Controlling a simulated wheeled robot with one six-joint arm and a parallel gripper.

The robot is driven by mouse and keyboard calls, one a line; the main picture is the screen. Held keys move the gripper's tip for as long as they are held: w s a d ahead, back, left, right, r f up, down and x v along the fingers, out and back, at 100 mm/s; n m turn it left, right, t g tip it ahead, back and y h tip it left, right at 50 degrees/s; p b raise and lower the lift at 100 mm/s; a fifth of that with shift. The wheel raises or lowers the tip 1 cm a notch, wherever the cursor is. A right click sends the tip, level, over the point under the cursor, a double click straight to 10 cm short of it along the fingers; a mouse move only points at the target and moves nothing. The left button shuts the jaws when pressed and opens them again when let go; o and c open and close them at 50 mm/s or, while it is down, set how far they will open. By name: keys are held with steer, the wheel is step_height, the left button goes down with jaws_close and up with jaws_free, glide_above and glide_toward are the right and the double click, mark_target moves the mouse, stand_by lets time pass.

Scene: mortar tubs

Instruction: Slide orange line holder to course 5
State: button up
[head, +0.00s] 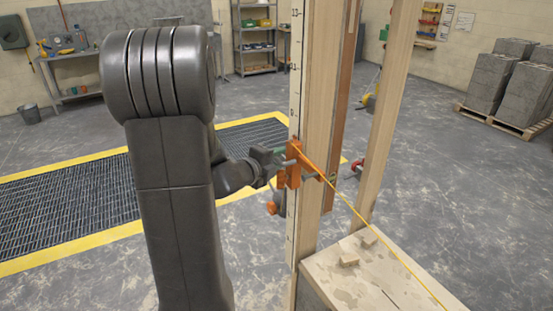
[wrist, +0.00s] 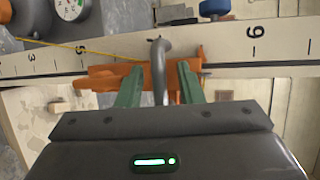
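The orange line holder (head: 293,172) sits on a tall upright wooden profile (head: 316,110) with a numbered scale on its face. A yellow line runs from it down to the right. In the wrist view the holder (wrist: 105,78) lies across the scale strip (wrist: 225,62), with a grey bent handle (wrist: 160,60) standing out from it. My gripper (head: 281,161) is at the holder's left side. In the wrist view its two green fingers (wrist: 159,70) stand apart on either side of the handle, with gaps. Finger contact with the orange body is unclear.
A block wall with mortar patches (head: 365,275) stands at the profile's foot, with small loose pieces on top. A second wooden post (head: 388,110) rises at the right. A pallet of grey blocks (head: 510,90) stands far right. Yellow-edged floor grating (head: 60,215) lies behind my arm.

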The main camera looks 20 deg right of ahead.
jaws_close()
steer(key=shift+f, duration=0.2)
step_height(320, 180, down, 20)
steer(key=b, duration=1.9)
steer(key=shift+r, duration=0.15)
jaws_free()
steer(key=v, duration=1.4)
